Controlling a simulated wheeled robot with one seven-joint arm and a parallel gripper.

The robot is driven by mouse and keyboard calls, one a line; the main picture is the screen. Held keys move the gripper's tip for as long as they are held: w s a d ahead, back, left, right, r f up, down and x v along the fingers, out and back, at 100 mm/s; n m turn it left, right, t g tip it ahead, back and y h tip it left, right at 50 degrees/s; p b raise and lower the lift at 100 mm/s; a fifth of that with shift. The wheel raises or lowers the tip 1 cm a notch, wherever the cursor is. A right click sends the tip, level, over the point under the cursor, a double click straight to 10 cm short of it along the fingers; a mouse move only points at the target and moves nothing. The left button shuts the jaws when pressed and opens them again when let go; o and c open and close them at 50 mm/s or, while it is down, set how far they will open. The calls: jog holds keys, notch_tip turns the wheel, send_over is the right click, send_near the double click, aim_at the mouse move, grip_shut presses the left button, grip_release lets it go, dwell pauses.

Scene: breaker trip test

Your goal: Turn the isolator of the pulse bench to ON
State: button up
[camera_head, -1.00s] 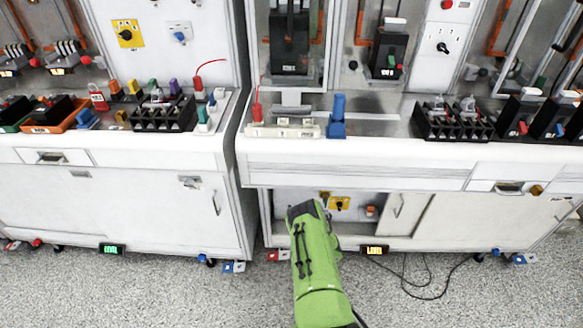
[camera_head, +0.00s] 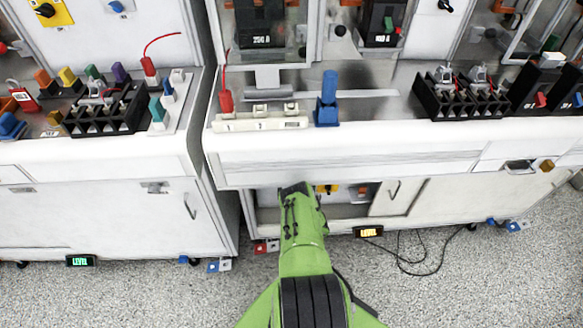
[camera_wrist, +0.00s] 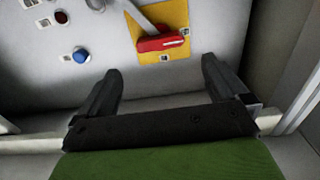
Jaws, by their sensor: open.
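In the wrist view, a red rotary handle (camera_wrist: 160,43) sits on a yellow plate (camera_wrist: 172,18) on a pale panel, likely the isolator. The handle lies roughly sideways in the picture, tilted a little. My gripper (camera_wrist: 160,68) is open and empty, its two dark fingers apart. The handle shows beyond the fingertips, between their lines, with no visible contact. My green arm covers the rest, and my fingers are hidden there.
A blue button (camera_wrist: 81,55) and a red button (camera_wrist: 61,17) are left of the plate. The bay has a front lip and a wall at right. The worktop (camera_head: 375,107) overhangs it. A sliding door (camera_head: 398,196) stands right of the opening; black cables lie on the floor.

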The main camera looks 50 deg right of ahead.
jog(key=b+x, duration=0.6)
jog(key=x, duration=0.3)
jog(key=shift+w+d, duration=0.25)
jog(key=c, duration=0.8)
jog(key=shift+c, duration=0.2)
jog(key=shift+f+m, duration=0.1)
jog(key=shift+m, duration=0.2)
jog(key=shift+f+m, duration=0.1)
jog(key=shift+m, duration=8.5)
jog(key=shift+a, duration=0.1)
